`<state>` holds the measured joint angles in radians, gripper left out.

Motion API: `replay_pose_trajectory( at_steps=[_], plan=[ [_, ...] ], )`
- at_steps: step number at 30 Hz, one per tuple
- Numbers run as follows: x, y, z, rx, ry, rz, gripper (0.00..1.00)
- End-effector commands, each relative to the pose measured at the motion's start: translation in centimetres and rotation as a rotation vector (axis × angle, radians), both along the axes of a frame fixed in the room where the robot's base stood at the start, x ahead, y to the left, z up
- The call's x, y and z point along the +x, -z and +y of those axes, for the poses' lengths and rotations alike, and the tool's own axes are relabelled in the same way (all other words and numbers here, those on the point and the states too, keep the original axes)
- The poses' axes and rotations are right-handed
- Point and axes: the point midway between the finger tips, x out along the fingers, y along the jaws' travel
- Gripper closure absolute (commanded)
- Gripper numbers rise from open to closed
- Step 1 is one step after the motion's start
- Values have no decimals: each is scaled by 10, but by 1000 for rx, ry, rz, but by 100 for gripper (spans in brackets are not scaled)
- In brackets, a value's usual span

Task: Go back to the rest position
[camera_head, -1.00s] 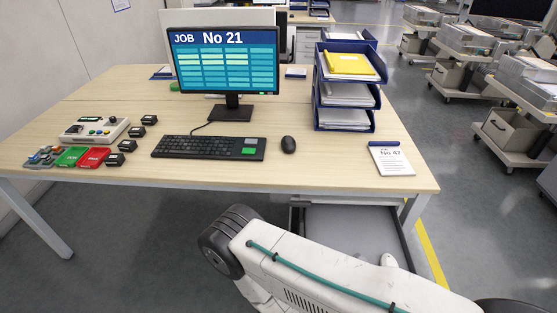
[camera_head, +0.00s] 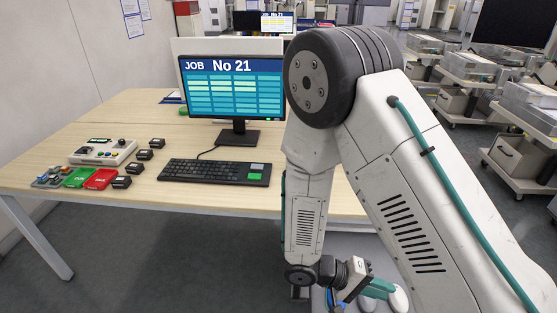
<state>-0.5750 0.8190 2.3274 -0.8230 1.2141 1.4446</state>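My arm stands folded in the right half of the view, its elbow raised high and its forearm hanging down in front of the desk (camera_head: 215,196). My gripper (camera_head: 352,290) is at the bottom, below the desk's front edge and over a grey surface. It is small and partly cut off by the frame. Teal and blue parts show around it. I cannot tell whether its fingers are open or shut, or whether anything is between them.
The desk bears a monitor (camera_head: 232,92) reading "JOB No 21", a keyboard (camera_head: 214,172), a control box (camera_head: 102,151), green and red cards and several small black blocks. My arm hides the desk's right part. Loaded trolleys (camera_head: 520,150) stand at the right. Dark floor is clear at lower left.

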Motion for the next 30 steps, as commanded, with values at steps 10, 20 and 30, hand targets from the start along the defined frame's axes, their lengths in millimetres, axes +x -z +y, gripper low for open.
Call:
replay_pose_trajectory(
  at_steps=[10, 20, 30],
  plan=[
    [4, -111, -9, 307, 191, 17, 80],
    [-20, -199, -22, 647, 240, -19, 80],
    [-62, -271, -26, 985, 129, -137, 80]
  ],
)
